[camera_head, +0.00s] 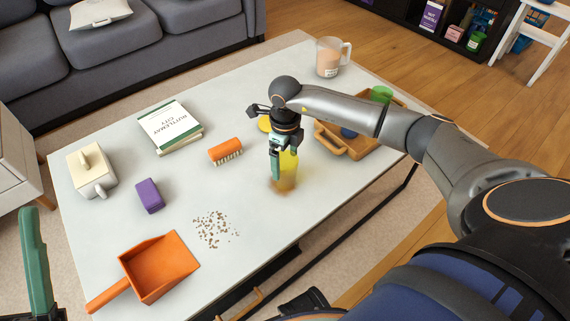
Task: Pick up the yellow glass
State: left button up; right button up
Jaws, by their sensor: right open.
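The yellow glass (287,174) stands on the white coffee table right of the middle of the view. My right gripper (275,171) is open and points down at the glass. Its fingers overlap the glass's left side in the picture; I cannot tell whether they touch it. Part of the glass's upper side is hidden behind the gripper. A green part of my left gripper (36,262) shows at the lower left edge; its other finger is out of view.
An orange brush (225,151), crumbs (213,229), an orange dustpan (158,268) and a purple block (149,196) lie left of the glass. A wooden tray (336,146) is close on the right. A jug (328,58) stands at the far end. Bare table surrounds the brush.

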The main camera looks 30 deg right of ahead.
jog(key=shift+f, duration=0.5)
jog(key=shift+r, duration=0.15)
grip_shut()
